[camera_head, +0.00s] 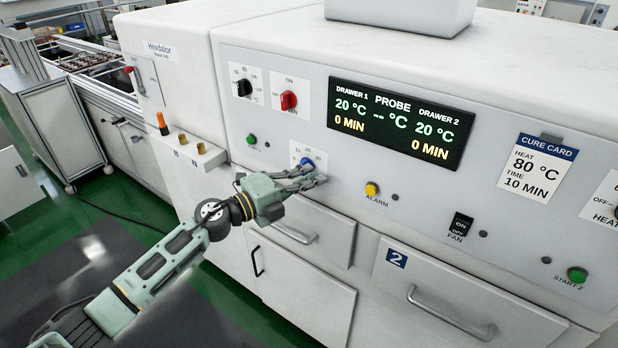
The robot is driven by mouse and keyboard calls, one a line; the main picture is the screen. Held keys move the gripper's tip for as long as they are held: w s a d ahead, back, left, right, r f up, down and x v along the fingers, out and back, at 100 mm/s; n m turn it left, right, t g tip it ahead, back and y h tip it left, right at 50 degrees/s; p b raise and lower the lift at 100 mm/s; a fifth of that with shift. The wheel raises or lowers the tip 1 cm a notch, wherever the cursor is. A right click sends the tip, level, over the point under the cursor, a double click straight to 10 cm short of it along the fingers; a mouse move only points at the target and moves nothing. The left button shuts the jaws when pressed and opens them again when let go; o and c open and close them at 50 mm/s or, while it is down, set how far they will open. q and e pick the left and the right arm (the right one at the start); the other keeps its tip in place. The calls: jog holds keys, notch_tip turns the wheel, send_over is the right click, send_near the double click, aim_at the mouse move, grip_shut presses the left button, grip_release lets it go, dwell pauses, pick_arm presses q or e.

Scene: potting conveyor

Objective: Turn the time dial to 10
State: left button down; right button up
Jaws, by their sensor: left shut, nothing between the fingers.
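The blue time dial (306,162) sits on a white label with small numbers, low on the machine's front panel. My left gripper (316,177) is shut and empty. Its fingers are just below and in front of the dial and cover the lower part of it; I cannot tell whether they touch it. The dial's pointer setting cannot be read. The display (395,122) shows 20 °C and 0 MIN for both drawers. The cure card (538,168) reads heat 80 °C and time 10 MIN. My right gripper is not in view.
A black dial (244,88) and a red switch (288,100) are above left. A green button (251,140) is left, a yellow alarm button (372,189) right. A black fan switch (460,226) is further right. Drawer handles (295,233) stick out below.

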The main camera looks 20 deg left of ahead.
aim_at(320, 153)
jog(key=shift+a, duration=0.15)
pick_arm(q)
jog(key=shift+r+n, duration=0.1)
jog(key=shift+n, duration=0.2)
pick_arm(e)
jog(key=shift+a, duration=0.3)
pick_arm(q)
jog(key=shift+a+r+n+t, duration=0.15)
jog(key=shift+r+n+t, duration=0.15)
jog(key=shift+n, duration=0.5)
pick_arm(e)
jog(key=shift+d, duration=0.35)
pick_arm(q)
jog(key=n, duration=0.1)
jog(key=r+n+t, duration=0.1)
jog(key=n, duration=0.1)
jog(key=a+n, duration=0.1)
jog(key=n, duration=0.1)
jog(key=shift+w+r+t, duration=0.2)
jog(key=shift+t, duration=0.2)
jog(key=shift+w+a+r+n+t, duration=0.1)
jog(key=shift+n+t, duration=0.05)
jog(key=shift+n, duration=0.4)
jog(key=shift+a+r+n+t, duration=0.1)
jog(key=shift+n+t, duration=0.05)
jog(key=shift+n, duration=0.4)
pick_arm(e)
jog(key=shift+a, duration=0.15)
